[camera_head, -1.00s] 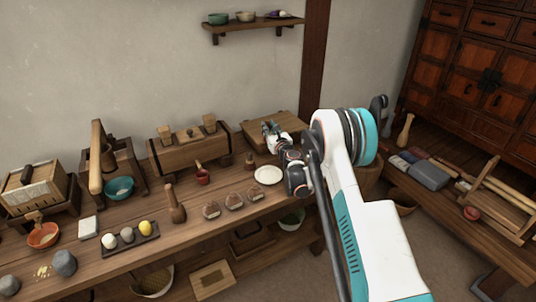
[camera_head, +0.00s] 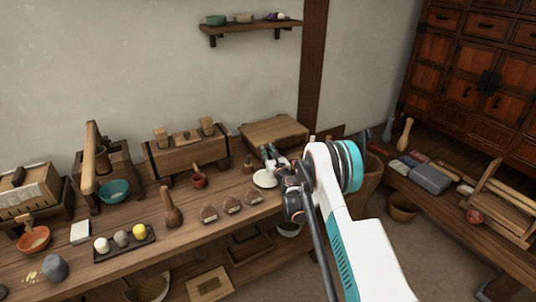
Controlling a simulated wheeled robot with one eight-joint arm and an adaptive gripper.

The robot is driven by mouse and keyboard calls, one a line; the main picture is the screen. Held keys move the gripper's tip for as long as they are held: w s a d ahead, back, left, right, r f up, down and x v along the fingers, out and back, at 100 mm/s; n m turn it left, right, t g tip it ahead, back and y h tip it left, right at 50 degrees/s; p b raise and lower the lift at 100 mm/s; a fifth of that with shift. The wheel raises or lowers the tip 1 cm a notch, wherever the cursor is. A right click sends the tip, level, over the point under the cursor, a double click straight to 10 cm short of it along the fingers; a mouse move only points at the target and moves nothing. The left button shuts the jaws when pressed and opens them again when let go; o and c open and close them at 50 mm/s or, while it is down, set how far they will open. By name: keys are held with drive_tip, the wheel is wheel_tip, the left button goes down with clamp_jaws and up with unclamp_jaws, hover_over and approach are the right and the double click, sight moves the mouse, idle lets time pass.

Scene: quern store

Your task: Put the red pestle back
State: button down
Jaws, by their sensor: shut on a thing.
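My gripper (camera_head: 268,157) is above the white plate (camera_head: 264,179) near the back right of the long bench. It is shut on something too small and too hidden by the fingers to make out. I cannot clearly pick out a red pestle. A small red cup (camera_head: 200,181) with a wooden handle leaning out of it stands left of the gripper. A small brown upright piece (camera_head: 247,167) stands just left of the plate. A larger wooden pestle (camera_head: 171,213) stands upright farther left.
A flat wooden box (camera_head: 273,131) lies behind the gripper, and a long lidded wooden box (camera_head: 187,152) is to its left. A second bench (camera_head: 455,215) at right carries books and a rack.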

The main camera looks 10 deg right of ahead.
drive_tip(key=shift+f, duration=0.1)
drive_tip(key=c, duration=1.4)
unclamp_jaws()
